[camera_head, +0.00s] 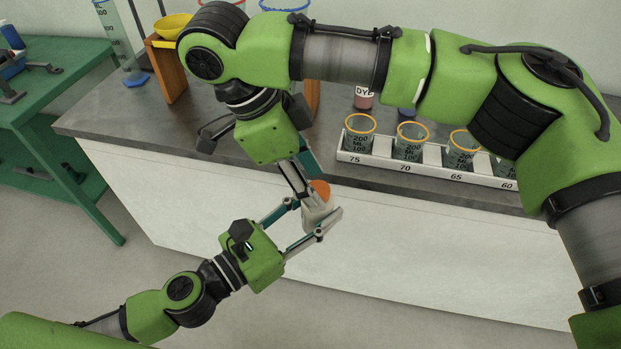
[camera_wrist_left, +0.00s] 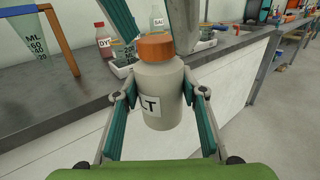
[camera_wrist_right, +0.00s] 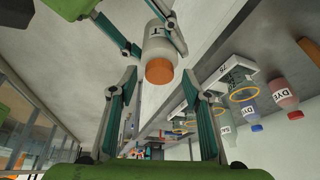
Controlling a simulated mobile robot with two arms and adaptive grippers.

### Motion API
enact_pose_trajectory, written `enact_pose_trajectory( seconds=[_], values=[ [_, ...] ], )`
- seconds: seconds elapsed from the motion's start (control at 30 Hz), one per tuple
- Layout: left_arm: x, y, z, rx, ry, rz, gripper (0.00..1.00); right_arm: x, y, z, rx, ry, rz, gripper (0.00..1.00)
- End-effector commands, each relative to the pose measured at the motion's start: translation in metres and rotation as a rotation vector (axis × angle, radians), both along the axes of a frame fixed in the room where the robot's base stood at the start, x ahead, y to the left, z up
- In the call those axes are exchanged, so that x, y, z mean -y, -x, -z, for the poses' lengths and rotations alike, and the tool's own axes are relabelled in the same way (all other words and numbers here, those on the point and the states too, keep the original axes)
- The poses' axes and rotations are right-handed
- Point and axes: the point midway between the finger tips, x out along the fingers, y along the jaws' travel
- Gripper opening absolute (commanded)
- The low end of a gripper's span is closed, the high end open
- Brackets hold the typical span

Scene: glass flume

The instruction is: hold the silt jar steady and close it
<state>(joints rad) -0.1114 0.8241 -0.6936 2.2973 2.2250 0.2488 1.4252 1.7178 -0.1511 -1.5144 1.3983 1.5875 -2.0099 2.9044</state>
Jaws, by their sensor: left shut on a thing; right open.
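The silt jar (camera_wrist_left: 158,95) is pale grey with a white label reading "LT" in the left wrist view; the rest of the word is hidden. An orange cap (camera_wrist_left: 155,47) sits on its mouth; I cannot tell how tight it is. My left gripper (camera_head: 316,211) is shut around the jar's body and holds it in the air in front of the bench. My right gripper (camera_head: 308,184) is above the jar, open, pointing down at the cap. In the right wrist view the cap (camera_wrist_right: 159,71) lies between the spread fingertips, with no clear contact.
The grey bench (camera_head: 210,135) behind carries a white rack (camera_head: 380,165) of orange-rimmed beakers, a dye bottle (camera_head: 363,98) and a wooden stand (camera_head: 170,72) with a yellow bowl (camera_head: 172,26). A green table (camera_head: 60,85) stands left. The floor in front is clear.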

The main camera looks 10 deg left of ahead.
Motion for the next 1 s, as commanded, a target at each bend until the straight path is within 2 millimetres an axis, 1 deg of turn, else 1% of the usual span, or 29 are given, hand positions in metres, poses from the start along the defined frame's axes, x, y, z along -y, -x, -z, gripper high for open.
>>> enact_pose_trajectory(
  seconds=[0.03, 0.1, 0.2, 0.3, 0.63, 0.77, 0.87, 1.0],
  values=[
    [0.0, 0.0, -0.001, 0.001, 0.001, 0.0, 0.0, 0.0, -0.001, -0.008, 0.006, 0.0, 0.001, 0.44],
    [0.0, 0.0, -0.001, 0.001, 0.0, 0.0, 0.0, 0.0, -0.001, -0.018, 0.006, 0.0, 0.002, 0.44],
    [0.0, 0.0, -0.001, 0.001, 0.0, 0.0, 0.0, 0.0, -0.001, -0.031, 0.005, 0.0, 0.0, 0.44],
    [0.0, 0.0, -0.001, 0.001, 0.0, 0.0, 0.0, 0.0, -0.001, -0.039, 0.003, 0.0, 0.0, 0.44],
    [0.0, 0.0, -0.001, 0.001, 0.0, 0.0, 0.0, 0.0, 0.0, -0.04, 0.001, 0.0, -0.001, 0.44],
    [0.0, 0.0, -0.001, 0.001, 0.0, 0.0, 0.0, 0.0, 0.0, -0.04, -0.015, 0.0, -0.037, 0.44],
    [0.0, 0.0, -0.001, 0.001, 0.0, 0.0, 0.0, 0.0, 0.0, -0.041, -0.052, 0.001, -0.122, 0.44],
    [0.0, 0.0, -0.001, 0.001, 0.0, 0.0, 0.0, 0.001, -0.001, -0.042, -0.135, 0.003, -0.32, 0.44]
  ],
)
